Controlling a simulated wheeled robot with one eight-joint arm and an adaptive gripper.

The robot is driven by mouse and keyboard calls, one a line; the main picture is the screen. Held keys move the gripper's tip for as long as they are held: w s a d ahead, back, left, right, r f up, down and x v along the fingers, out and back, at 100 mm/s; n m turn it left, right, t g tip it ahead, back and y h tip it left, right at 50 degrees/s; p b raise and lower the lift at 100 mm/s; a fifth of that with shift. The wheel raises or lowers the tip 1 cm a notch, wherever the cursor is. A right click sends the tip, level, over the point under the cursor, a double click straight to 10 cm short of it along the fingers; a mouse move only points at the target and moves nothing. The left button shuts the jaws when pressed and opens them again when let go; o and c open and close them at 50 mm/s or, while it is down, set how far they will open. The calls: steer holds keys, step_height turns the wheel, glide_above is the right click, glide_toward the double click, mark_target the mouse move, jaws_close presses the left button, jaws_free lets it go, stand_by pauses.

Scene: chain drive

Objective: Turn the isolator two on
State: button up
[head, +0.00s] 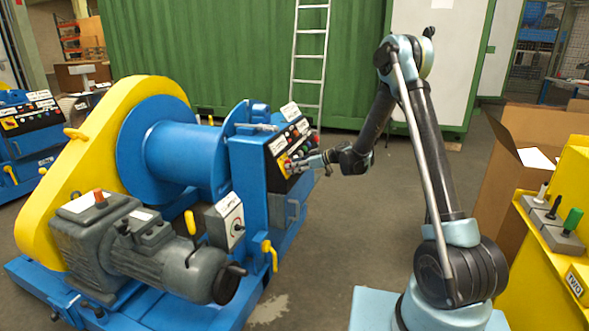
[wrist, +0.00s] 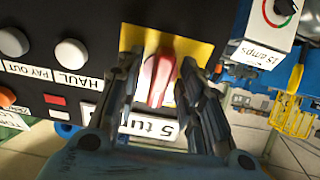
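A red rotary handle (wrist: 159,80) on a yellow plate (wrist: 203,47) sits on a dark control panel in the wrist view. The handle points roughly up and down in that picture. My gripper (wrist: 161,76) has one finger on each side of the handle, with narrow gaps showing, so the fingers look open around it. In the head view my gripper (head: 303,163) is at the panel (head: 284,146) of the blue winch. It partly hides the handle's plate there. I cannot read a number for this switch; a label (wrist: 150,126) below it is partly covered.
A grey dial box (wrist: 268,20) marked 15 amps is at upper right. A yellow cabinet (head: 560,250) with levers and a cardboard box (head: 510,170) stand right of my arm.

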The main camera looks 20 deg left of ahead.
jaws_close()
steer(key=shift+m, duration=0.3)
steer(key=m, duration=0.4)
steer(key=shift+t, duration=0.3)
steer(key=shift+r+m, duration=0.1)
steer(key=shift+m, duration=2.2)
steer(key=shift+m+h, duration=0.3)
